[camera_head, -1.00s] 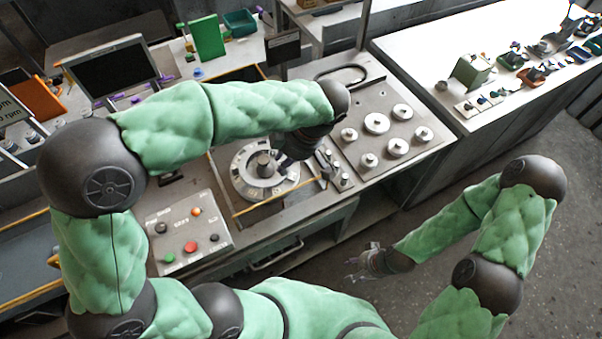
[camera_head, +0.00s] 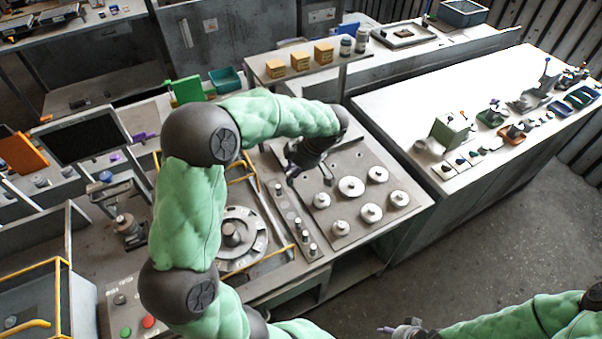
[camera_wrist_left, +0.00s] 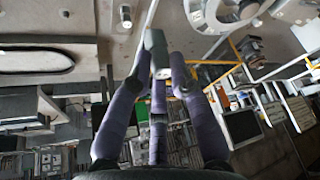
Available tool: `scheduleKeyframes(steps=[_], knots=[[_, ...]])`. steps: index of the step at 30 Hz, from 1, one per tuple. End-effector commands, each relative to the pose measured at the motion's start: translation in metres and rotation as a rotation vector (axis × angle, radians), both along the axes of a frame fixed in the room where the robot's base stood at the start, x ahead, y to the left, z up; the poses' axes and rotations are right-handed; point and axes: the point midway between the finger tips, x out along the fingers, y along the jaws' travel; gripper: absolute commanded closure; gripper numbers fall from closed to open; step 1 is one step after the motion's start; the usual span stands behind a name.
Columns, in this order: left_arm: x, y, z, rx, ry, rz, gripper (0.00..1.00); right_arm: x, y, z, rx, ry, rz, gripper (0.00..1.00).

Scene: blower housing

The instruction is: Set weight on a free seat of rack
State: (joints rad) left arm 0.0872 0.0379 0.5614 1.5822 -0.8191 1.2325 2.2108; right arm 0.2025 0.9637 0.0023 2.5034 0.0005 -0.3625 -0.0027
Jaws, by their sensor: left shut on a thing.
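My left gripper (camera_head: 298,168) hangs over the far left part of the grey plate beside the strip. In the left wrist view its purple-grey fingers close on a small grey-green block-like piece (camera_wrist_left: 154,42), probably the weight; its full shape is hidden. The strip (camera_head: 292,222), which looks like the rack, runs along the plate's left side. Small knobbed pieces (camera_head: 303,237) stand at its near end; its far seats are too small to judge. Several round knobbed weights (camera_head: 351,187) sit on the plate. My right gripper (camera_head: 402,330) is at the bottom edge, low and away from the bench.
A round dial fixture (camera_head: 233,238) with a central post stands left of the strip, with a yellow rail (camera_head: 262,260) near it. A white bench (camera_head: 450,100) with small parts is at right. A shelf with orange boxes (camera_head: 300,60) is behind. The floor at right is clear.

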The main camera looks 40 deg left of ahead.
Motion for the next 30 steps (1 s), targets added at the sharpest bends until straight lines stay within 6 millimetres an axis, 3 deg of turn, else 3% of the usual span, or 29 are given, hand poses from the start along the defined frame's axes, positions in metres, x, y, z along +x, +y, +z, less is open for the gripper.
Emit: scheduleKeyframes(steps=[30], knots=[[-0.001, -0.001, -0.103, -0.001, 0.002, 0.000, 1.00, 0.000, 0.000, -0.034, 0.000, 0.000, 0.000, 0.54]])
